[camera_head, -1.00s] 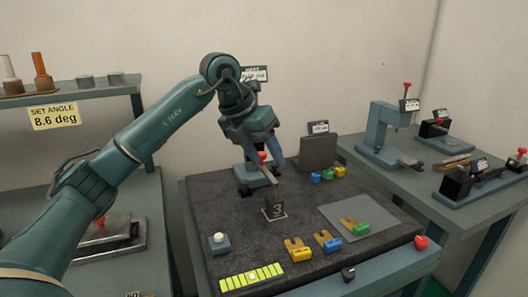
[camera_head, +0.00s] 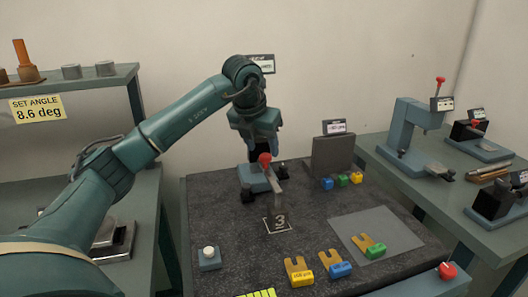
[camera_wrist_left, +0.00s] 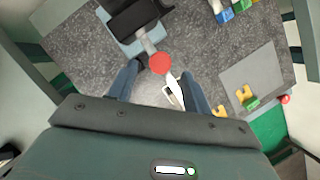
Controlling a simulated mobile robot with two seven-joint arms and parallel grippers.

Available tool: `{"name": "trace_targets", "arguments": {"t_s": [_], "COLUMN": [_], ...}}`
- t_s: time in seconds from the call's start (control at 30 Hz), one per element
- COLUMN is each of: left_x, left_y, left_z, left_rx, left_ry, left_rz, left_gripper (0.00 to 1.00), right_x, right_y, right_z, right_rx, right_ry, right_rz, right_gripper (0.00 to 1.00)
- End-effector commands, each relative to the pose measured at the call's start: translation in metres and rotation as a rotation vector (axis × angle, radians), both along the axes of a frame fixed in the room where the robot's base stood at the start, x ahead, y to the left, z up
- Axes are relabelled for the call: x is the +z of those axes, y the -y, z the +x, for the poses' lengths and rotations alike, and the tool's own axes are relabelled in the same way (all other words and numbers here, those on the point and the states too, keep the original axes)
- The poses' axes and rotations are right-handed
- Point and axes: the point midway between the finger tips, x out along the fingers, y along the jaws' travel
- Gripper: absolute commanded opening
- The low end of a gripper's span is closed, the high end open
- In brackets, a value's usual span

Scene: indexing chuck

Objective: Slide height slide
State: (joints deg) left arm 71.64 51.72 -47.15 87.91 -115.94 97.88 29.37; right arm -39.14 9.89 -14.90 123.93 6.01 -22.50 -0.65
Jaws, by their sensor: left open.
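The height slide is a blue-grey device (camera_head: 254,178) with black parts at the back of the dark granite plate. Its arm ends in a red ball knob (camera_head: 265,158). My left gripper (camera_head: 262,151) is above and behind the knob, pointing down and open. In the left wrist view, the knob (camera_wrist_left: 160,64) shows between and just beyond the two spread fingers (camera_wrist_left: 160,88). Neither finger visibly touches it. The device's scale cannot be read. My right gripper is not in view.
Yellow, blue and green tagged gauges (camera_head: 337,264) lie at the front, near a grey mat (camera_head: 397,229). A dark upright plate (camera_head: 332,154) stands right of the device. Side benches hold other fixtures (camera_head: 407,135).

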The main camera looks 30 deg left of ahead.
Motion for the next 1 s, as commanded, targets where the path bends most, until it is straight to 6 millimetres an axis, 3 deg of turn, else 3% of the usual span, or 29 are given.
{"name": "trace_targets", "arguments": {"t_s": [0.2,0.57,1.0], "left_x": [-0.023,-0.027,-0.027], "left_y": [-0.001,-0.001,-0.001], "left_z": [0.009,0.011,0.011], "left_rx": [-0.001,-0.001,-0.001], "left_ry": [-0.001,0.0,0.0], "left_rz": [0.0,0.0,0.0], "left_gripper": [0.5,0.5,0.14], "right_x": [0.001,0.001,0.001], "right_y": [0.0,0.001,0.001], "right_z": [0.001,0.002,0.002], "right_rx": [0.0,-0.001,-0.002], "right_ry": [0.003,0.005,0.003], "right_rz": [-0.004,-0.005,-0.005], "right_gripper": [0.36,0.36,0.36]}}
